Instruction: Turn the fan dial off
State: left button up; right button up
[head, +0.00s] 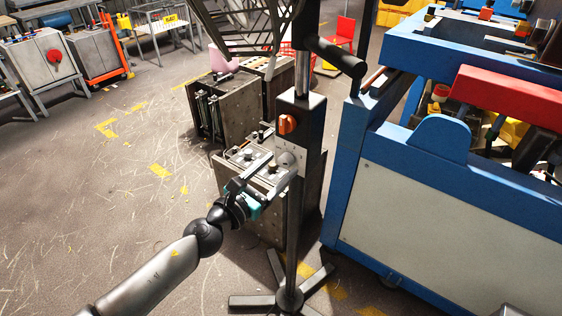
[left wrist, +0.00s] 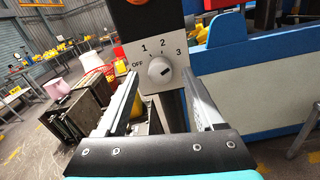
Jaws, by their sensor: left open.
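The fan stand's black control box (head: 313,140) stands upright on a pole in the head view. Its grey panel carries a pale round dial (head: 287,159), which also shows in the left wrist view (left wrist: 160,71) below the marks OFF, 1, 2 and 3. A dark mark on the dial seems to point right, toward 3. My left gripper (head: 273,168) is open in front of the panel. In the left wrist view its fingers (left wrist: 160,82) flank the dial, apart from it on both sides. I cannot tell how far the tips are from the panel. My right gripper is not in view.
An orange knob (head: 287,123) sits on the box above the dial. Worn metal cabinets (head: 225,108) stand behind the pole. A large blue-framed machine (head: 430,190) stands close on the right. The floor on the left (head: 90,190) is clear.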

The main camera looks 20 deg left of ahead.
pick_arm(q)
jog(key=shift+x, duration=0.9)
jog(key=shift+c, duration=0.2)
grip_shut()
